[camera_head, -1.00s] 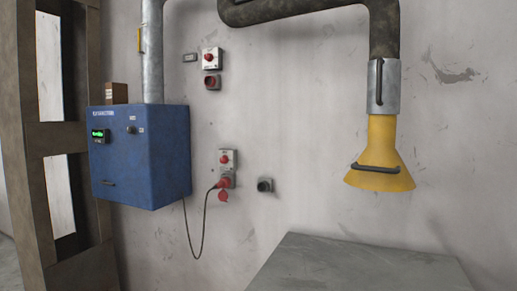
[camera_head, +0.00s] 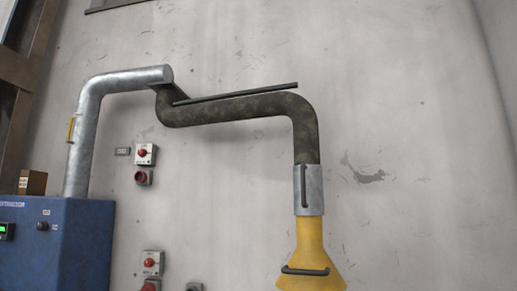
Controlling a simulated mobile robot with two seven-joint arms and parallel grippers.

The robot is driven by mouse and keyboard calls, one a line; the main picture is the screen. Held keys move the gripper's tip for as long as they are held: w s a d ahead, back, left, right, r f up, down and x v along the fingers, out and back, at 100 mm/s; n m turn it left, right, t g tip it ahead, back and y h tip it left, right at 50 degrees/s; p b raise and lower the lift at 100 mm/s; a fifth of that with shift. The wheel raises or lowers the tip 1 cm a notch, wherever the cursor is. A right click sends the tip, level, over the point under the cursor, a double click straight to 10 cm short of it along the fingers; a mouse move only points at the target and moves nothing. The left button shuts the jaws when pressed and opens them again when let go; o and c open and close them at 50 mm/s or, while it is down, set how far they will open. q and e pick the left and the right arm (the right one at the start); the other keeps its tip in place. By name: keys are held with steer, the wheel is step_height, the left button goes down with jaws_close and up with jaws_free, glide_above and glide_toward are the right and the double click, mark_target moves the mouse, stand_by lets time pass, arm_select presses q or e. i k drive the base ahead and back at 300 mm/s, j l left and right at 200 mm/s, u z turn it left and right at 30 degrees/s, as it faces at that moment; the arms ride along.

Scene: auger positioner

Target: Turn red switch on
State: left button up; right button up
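Two red switches show on the wall. The upper red switch (camera_head: 143,153) is a red knob on a small white box, with a dark red-fronted socket (camera_head: 143,177) just below it. The lower red switch (camera_head: 150,262) is a similar knob on a white box near the bottom edge, with a red plug or socket (camera_head: 150,285) partly cut off beneath it. I cannot tell the setting of either knob. Neither of my grippers is in view.
A blue extractor box (camera_head: 60,240) stands at the lower left, with a silver pipe (camera_head: 90,125) rising from it. A dark hose (camera_head: 250,108) leads right to a yellow hood (camera_head: 311,250). Bare wall (camera_head: 225,200) lies between the switches and hood.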

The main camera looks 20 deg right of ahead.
mark_target(150, 263)
steer(key=i+z, duration=0.1)
steer(key=z, duration=0.25)
steer(key=j+z, duration=0.1)
steer(key=z, duration=0.25)
steer(key=i+j+z, duration=0.1)
steer(key=z, duration=0.25)
steer(key=i+j+z, duration=0.35)
steer(key=j+z, duration=0.15)
steer(key=j, duration=0.15)
steer(key=i+j, duration=0.1)
steer(key=j, duration=0.2)
steer(key=i+j, duration=0.15)
steer(key=j, duration=0.2)
steer(key=i+j+z, duration=0.1)
steer(key=j, duration=0.2)
steer(key=i+j, duration=0.1)
steer(key=j, duration=0.2)
